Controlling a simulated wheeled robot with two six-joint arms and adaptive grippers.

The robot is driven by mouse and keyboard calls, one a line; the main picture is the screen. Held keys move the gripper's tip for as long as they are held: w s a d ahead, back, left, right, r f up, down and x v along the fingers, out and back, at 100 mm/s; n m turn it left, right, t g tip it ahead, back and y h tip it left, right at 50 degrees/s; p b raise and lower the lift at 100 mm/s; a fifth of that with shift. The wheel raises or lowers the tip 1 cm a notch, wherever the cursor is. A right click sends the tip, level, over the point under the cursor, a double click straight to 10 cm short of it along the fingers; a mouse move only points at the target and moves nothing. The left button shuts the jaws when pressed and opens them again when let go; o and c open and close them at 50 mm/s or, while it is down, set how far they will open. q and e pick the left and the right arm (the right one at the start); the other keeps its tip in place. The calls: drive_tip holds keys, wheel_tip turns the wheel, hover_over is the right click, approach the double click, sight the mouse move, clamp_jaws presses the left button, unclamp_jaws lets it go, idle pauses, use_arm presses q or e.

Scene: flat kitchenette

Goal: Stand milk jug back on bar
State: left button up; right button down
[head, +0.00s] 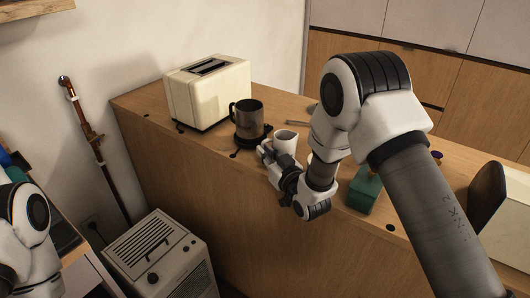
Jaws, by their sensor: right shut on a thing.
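The milk jug appears to be the small white vessel (286,139) at the front edge of the bar (215,170). It looks upright, with its open top showing, and its lower part is hidden behind my gripper. My right gripper (268,154) comes in from the right and is shut on it at its near left side. I cannot tell whether the jug's base touches the bar top. Only part of my left arm shows at the lower left, and its gripper is out of view.
A dark metal jug with a handle (248,113) stands on a round black base just left of the white vessel. A cream toaster (209,90) is behind it. A green container (363,189) stands right of my gripper. A white heater-like box (158,257) is on the floor.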

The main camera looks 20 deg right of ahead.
drive_tip(key=shift+w+f, duration=0.15)
drive_tip(key=shift+w, duration=0.1)
drive_tip(key=c, duration=1.3)
unclamp_jaws()
drive_tip(key=shift+s, duration=0.25)
drive_tip(key=shift+o, duration=0.2)
drive_tip(key=shift+s+r, duration=0.1)
drive_tip(key=shift+r, duration=0.15)
drive_tip(key=shift+f, duration=0.2)
drive_tip(key=b+v, duration=0.2)
drive_tip(key=v, duration=0.9)
drive_tip(key=shift+s, duration=0.35)
drive_tip(key=shift+d, duration=0.1)
